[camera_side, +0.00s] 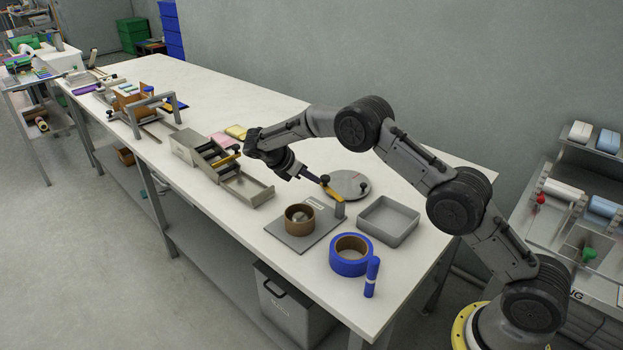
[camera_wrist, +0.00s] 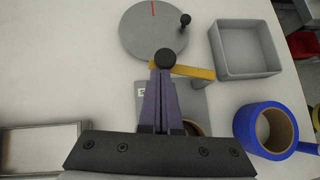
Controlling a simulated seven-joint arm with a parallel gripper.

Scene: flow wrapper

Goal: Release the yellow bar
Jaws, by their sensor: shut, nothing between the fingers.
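The yellow bar (camera_side: 333,192) is a short arm with a dark knob (camera_wrist: 165,58) at its free end. Its other end meets a grey post (camera_side: 339,209) on a flat grey plate (camera_side: 288,240). In the wrist view the yellow bar (camera_wrist: 195,72) runs right from the knob. My gripper (camera_side: 314,176) is shut and empty, with its fingertips close to the knob. In the wrist view the dark purple fingers (camera_wrist: 162,84) point at the knob and cover part of the plate. I cannot tell whether they touch it.
A round grey disc (camera_side: 350,185) with a small knob lies behind the bar. A brown ring (camera_side: 299,220) sits on the plate. A metal feeder (camera_side: 247,187) is to the left.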

